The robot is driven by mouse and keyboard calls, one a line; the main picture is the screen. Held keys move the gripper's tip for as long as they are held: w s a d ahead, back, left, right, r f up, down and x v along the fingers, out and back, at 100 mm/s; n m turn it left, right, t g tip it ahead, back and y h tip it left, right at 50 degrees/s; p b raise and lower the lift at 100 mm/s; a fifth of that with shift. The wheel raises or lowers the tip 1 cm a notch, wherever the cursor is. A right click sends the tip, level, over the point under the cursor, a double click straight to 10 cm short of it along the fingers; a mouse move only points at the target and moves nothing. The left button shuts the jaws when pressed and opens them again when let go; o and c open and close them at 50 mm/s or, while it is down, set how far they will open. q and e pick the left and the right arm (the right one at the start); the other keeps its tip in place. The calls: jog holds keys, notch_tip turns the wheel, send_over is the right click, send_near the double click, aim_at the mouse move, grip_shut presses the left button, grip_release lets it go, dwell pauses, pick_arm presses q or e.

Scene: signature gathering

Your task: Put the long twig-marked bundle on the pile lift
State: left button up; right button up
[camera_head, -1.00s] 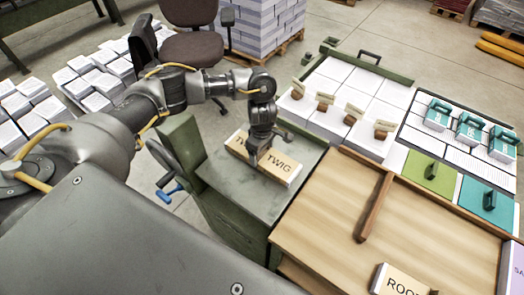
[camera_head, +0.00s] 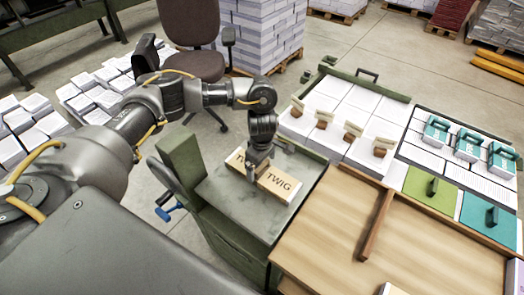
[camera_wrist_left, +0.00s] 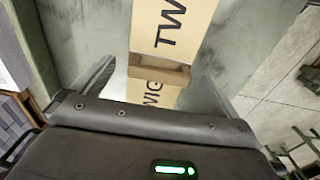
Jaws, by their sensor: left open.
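The long bundle (camera_head: 280,184) has a pale tan top marked TWIG on both halves. It lies flat on the grey top of the green pile lift (camera_head: 225,195). My left gripper (camera_head: 256,172) is over the bundle's middle and hides part of it. In the left wrist view the bundle (camera_wrist_left: 172,30) passes between the spread fingers of the gripper (camera_wrist_left: 155,85), with a brown block-like grip (camera_wrist_left: 160,72) across its middle. The left gripper is open; I cannot tell whether a finger touches the bundle. My right gripper is not in view.
A wooden table (camera_head: 325,225) with a raised brown divider (camera_head: 376,225) adjoins the lift on the right. White stacks with small wooden blocks (camera_head: 352,130) and teal-handled bundles (camera_head: 468,145) stand beyond. An office chair (camera_head: 190,25) is behind the lift.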

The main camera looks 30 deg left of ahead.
aim_at(262, 166)
pick_arm(q)
notch_tip(262, 166, up, 9)
dwell(0.3)
dwell(0.4)
